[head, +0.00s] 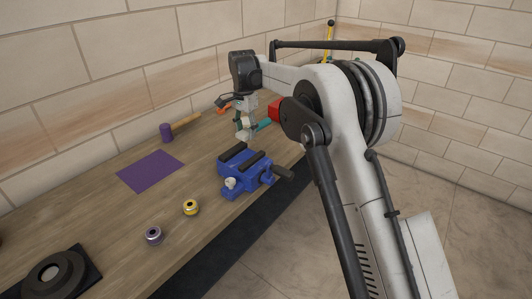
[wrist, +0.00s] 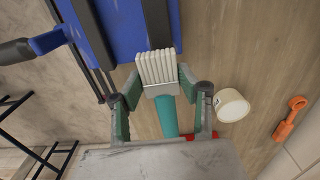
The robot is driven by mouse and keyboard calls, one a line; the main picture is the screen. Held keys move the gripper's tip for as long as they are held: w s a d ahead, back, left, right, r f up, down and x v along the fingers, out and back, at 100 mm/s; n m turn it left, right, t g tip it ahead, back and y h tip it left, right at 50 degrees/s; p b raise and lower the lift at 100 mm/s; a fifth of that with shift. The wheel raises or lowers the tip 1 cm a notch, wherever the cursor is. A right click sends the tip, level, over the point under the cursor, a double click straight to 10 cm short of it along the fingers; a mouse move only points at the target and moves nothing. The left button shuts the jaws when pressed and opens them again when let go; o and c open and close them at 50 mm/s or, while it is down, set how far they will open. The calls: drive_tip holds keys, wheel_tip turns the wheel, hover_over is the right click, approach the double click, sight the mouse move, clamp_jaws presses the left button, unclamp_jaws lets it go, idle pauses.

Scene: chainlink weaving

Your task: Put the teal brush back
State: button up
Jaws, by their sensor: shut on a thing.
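The teal brush (wrist: 168,115) has a teal handle, a pale ferrule and whitish bristles. In the wrist view it lies between the green-padded fingers of my gripper (wrist: 160,85), which is shut on it near the ferrule. Its bristles point up in the picture, toward the blue vise (wrist: 100,35). In the head view my gripper (head: 243,132) points down over the bench behind the vise (head: 248,172), and the teal handle (head: 264,124) sticks out to its right. Whether the brush touches the bench is unclear. No brush holder can be made out.
A red object (head: 276,109) is close behind the brush. A white round cup or roll (wrist: 231,105) and an orange tool (wrist: 290,118) lie right in the wrist view. A purple mallet (head: 167,131), purple mat (head: 150,172) and two spools (head: 191,207) sit on the bench (head: 115,225).

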drive_tip(key=shift+d, duration=0.1)
drive_tip(key=p, duration=0.1)
hover_over(271, 150)
wheel_tip(271, 150, down, 7)
drive_tip(key=shift+s+r, duration=0.1)
drive_tip(key=shift+d, duration=0.1)
wheel_tip(271, 150, down, 4)
drive_tip(key=shift+r, duration=0.15)
drive_tip(key=shift+c, duration=0.5)
drive_tip(key=o, duration=1.3)
drive_tip(key=shift+c, duration=0.2)
drive_tip(key=shift+p, duration=0.3)
wheel_tip(271, 150, up, 13)
drive_tip(key=shift+w+r+b, duration=0.15)
drive_tip(key=shift+w+b, duration=0.1)
drive_tip(key=shift+b, duration=0.2)
